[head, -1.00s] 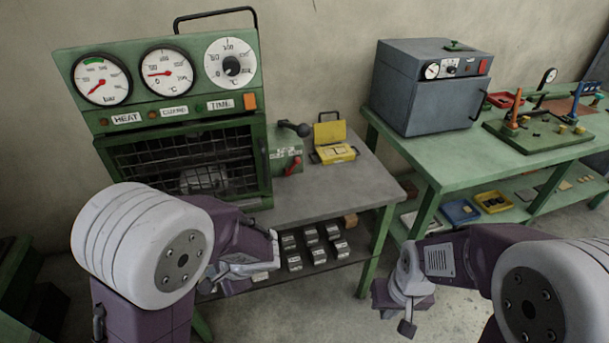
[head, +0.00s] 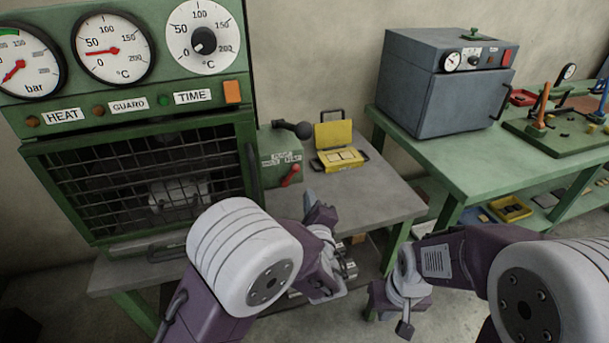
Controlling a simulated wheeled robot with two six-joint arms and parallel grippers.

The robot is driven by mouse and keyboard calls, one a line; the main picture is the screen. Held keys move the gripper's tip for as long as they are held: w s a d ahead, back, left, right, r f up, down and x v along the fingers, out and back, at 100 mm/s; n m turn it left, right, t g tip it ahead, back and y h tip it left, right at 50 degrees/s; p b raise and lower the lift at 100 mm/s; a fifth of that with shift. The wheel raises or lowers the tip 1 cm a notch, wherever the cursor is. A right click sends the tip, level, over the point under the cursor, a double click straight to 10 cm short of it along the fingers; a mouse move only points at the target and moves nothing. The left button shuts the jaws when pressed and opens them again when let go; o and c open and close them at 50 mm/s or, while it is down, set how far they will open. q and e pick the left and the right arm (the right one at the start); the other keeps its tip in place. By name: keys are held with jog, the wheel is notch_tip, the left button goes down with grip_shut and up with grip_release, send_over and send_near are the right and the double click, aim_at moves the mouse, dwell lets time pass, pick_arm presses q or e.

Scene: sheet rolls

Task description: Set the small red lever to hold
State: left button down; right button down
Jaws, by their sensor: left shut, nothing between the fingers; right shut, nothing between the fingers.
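The small red lever (head: 291,175) is on the front of a green valve box (head: 278,152) fixed to the right side of the green press. It slants up to the right. A label on the box is too small to read surely. A larger lever with a black knob (head: 303,130) sticks out above it. My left gripper (head: 310,197) is shut and empty, below and slightly right of the red lever, apart from it as far as I can tell.
The green press (head: 128,112) has gauges and a wire guard. An open yellow case (head: 340,158) sits on the grey bench top (head: 385,195) right of the box. A grey oven (head: 440,95) stands on the green table (head: 450,160) further right. Bench space between is clear.

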aim_at(290, 174)
pick_arm(q)
jog(key=shift+w+f, duration=0.1)
jog(key=shift+w, duration=0.05)
jog(key=w, duration=0.3)
jog(key=w+a+f, duration=0.1)
jog(key=w, duration=0.6)
jog(key=shift+a+f, duration=0.15)
